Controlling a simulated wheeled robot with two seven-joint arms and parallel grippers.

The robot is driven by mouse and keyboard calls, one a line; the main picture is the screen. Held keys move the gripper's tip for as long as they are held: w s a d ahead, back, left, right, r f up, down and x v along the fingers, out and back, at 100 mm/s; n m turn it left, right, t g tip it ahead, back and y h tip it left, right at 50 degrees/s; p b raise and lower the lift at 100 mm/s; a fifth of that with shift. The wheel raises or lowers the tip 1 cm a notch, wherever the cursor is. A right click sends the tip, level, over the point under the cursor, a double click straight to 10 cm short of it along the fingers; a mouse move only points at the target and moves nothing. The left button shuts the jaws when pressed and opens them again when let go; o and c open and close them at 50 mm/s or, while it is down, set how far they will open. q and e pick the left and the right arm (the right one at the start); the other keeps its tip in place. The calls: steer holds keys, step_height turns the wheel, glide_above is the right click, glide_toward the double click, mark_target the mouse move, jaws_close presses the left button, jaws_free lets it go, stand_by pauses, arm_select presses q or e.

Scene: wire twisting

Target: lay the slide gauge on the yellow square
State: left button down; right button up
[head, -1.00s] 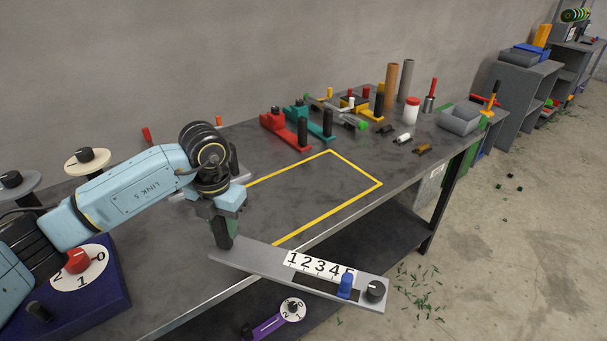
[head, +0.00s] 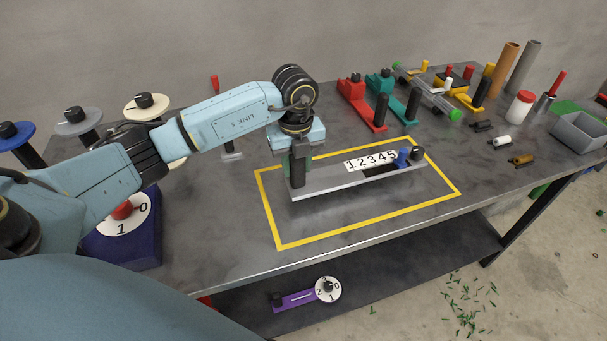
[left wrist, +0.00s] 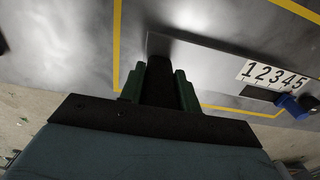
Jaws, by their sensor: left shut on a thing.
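The slide gauge (head: 335,182) is a flat grey bar with a white 12345 scale, a blue slider and a black knob at its right end. My left gripper (head: 298,172) is shut on the black handle at its left end. The bar lies within the yellow square (head: 268,215), a taped outline on the table, as seen in the head view. In the left wrist view the gauge (left wrist: 210,60) stretches right from the green-sided fingers (left wrist: 160,82), with the yellow line (left wrist: 117,40) to the left. I cannot tell whether the bar touches the table. My right gripper is out of view.
A red clamp-like tool (head: 360,105) and a teal one (head: 393,97) stand just behind the square. A grey bin (head: 580,133) and small parts lie to the right. A blue dial box (head: 135,245) is at the left. The table's front edge runs below the square.

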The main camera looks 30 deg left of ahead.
arm_select(q)
steer(key=shift+w+f, duration=0.15)
steer(key=shift+f, duration=1.9)
steer(key=c, duration=1)
jaws_free()
step_height(320, 180, up, 12)
steer(key=shift+r, duration=0.1)
